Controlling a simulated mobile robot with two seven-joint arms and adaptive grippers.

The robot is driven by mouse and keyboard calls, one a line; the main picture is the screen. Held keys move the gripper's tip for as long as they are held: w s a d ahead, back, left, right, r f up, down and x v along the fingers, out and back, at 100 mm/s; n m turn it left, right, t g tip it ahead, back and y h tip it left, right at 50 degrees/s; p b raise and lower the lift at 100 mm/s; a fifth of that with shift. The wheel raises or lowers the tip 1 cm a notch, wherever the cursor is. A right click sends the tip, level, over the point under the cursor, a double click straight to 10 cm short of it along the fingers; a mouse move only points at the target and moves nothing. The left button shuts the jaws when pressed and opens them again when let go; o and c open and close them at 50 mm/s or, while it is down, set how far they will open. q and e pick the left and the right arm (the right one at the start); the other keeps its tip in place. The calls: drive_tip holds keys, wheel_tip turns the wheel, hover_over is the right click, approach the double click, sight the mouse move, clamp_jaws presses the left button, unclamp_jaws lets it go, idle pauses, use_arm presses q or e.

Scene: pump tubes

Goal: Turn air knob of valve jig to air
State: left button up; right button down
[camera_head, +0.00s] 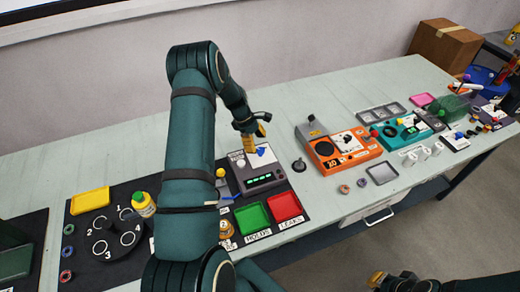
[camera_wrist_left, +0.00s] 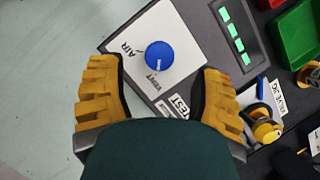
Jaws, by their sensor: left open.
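The valve jig (camera_head: 258,172) is a dark box with a row of green lights and a white plate, near the middle of the table. Its blue knob (camera_head: 262,152) also shows in the left wrist view (camera_wrist_left: 160,56), on a white plate (camera_wrist_left: 184,43) printed AIR at its upper left and VENT below it. I cannot tell which label the knob points to. My left gripper (camera_head: 258,134) is open above the jig; its yellow fingers (camera_wrist_left: 160,72) stand either side of the knob, apart from it. My right gripper (camera_head: 378,279) is low at the right, away from the table.
A green tray (camera_head: 252,218) and a red tray (camera_head: 286,206) lie in front of the jig. A numbered black fixture (camera_head: 108,236) and a yellow tray (camera_head: 90,200) are at the left.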

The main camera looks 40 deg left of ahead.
sight(260, 150)
use_arm(q)
drive_tip(key=shift+x, duration=1.9)
drive_tip(key=shift+c, duration=0.2)
clamp_jaws()
